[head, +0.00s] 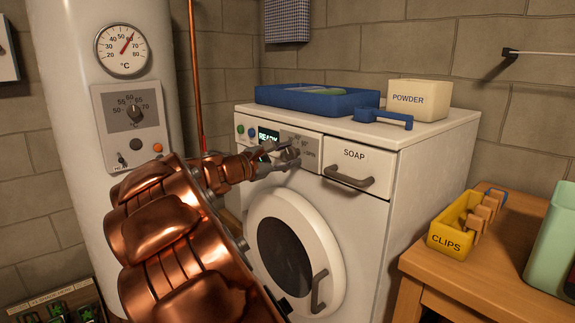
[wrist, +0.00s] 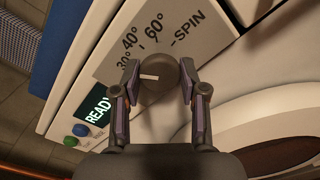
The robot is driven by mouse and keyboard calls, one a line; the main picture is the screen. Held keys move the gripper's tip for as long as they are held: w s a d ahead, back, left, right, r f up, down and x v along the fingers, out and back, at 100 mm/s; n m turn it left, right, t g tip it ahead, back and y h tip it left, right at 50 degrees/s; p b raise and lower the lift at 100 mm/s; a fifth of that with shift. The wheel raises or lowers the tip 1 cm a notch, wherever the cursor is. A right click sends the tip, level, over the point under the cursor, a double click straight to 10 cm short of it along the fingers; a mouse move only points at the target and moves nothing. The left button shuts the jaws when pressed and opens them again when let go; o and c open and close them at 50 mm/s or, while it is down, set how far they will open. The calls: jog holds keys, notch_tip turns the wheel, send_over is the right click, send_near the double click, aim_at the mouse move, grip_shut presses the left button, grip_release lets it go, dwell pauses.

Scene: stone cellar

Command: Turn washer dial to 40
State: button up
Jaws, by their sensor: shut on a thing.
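The washer dial (wrist: 160,85) is a dark round knob on a grey plate with the labels 30°, 40°, 60° and SPIN. Its white mark points left in the wrist view, a little below the 30° label and not at 40°. My gripper (wrist: 159,83) has one finger on each side of the dial and is shut on it. In the head view my gripper (head: 283,150) reaches the front panel of the white washer (head: 372,218), and its fingers partly hide the dial (head: 291,154). The display (head: 268,136) reads READY.
The SOAP drawer (head: 354,157) is right of the dial, the round door (head: 290,250) below it. A blue tray (head: 300,97), blue scoop (head: 385,116) and POWDER box (head: 412,98) sit on top. A boiler (head: 85,210) stands left, a wooden table (head: 475,270) right.

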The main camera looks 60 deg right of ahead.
jog(key=m+b, duration=0.2)
jog(key=shift+s+f+m, duration=0.1)
jog(key=shift+f+m, duration=0.15)
jog(key=shift+m, duration=0.15)
jog(key=shift+r+m+b, duration=0.1)
jog(key=shift+m+b, duration=1.6)
jog(key=shift+m, duration=0.1)
jog(key=shift+r, duration=0.1)
jog(key=o, duration=1.1)
jog(key=shift+o, duration=0.2)
jog(key=v, duration=1.2)
